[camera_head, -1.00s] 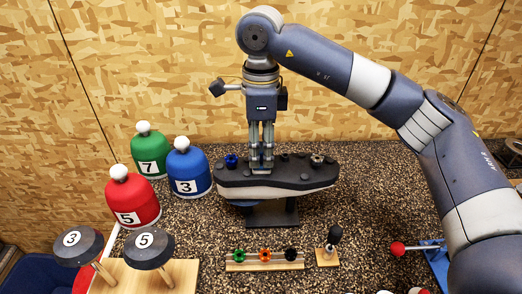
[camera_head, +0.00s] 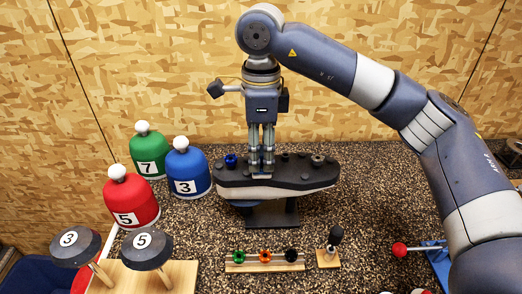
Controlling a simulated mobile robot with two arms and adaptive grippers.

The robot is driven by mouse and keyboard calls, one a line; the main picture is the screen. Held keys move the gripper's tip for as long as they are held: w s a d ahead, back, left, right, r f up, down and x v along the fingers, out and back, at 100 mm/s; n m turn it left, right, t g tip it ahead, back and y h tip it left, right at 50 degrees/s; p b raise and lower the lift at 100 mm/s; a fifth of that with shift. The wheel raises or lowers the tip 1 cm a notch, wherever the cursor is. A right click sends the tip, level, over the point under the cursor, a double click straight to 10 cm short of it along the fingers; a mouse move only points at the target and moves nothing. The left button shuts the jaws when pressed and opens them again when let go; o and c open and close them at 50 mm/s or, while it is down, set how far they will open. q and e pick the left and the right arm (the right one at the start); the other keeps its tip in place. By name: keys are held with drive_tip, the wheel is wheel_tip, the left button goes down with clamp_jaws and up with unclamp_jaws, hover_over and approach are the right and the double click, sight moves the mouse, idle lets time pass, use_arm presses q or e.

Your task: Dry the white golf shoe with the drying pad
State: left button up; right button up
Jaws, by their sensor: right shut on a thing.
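The golf shoe (camera_head: 320,181) is held upside down on a black stand (camera_head: 272,213), its dark sole facing up and its white upper showing as a strip below. My right gripper (camera_head: 262,172) points straight down at the left-middle of the sole, its fingers close together. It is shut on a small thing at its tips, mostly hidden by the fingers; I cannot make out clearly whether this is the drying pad. The tips are at the sole, but contact is hard to tell. A blue spike (camera_head: 230,160) sits in the sole left of the fingers. My left gripper is out of view.
Red (camera_head: 131,200), blue (camera_head: 187,172) and green (camera_head: 149,155) numbered covers stand at the left. Two dark club heads (camera_head: 147,249) are front left. A spike rack (camera_head: 265,262), a small wooden block tool (camera_head: 328,257) and a red-knobbed lever (camera_head: 399,249) lie in front.

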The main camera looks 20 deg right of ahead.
drive_tip(key=shift+w+d+f, duration=0.1)
drive_tip(key=shift+w+d, duration=0.05)
drive_tip(key=shift+w, duration=0.45)
drive_tip(key=shift+w+d, duration=0.15)
drive_tip(key=shift+w, duration=0.4)
drive_tip(key=shift+s+a+f, duration=0.1)
drive_tip(key=shift+s, duration=0.4)
drive_tip(key=shift+s+a+b, duration=0.3)
drive_tip(key=shift+s+b, duration=0.25)
drive_tip(key=shift+s, duration=0.4)
drive_tip(key=shift+w+d, duration=0.15)
drive_tip(key=shift+w, duration=0.3)
drive_tip(key=shift+w+d, duration=0.1)
drive_tip(key=shift+w, duration=0.2)
drive_tip(key=shift+r+p, duration=2.6)
drive_tip(key=shift+r, duration=1.1)
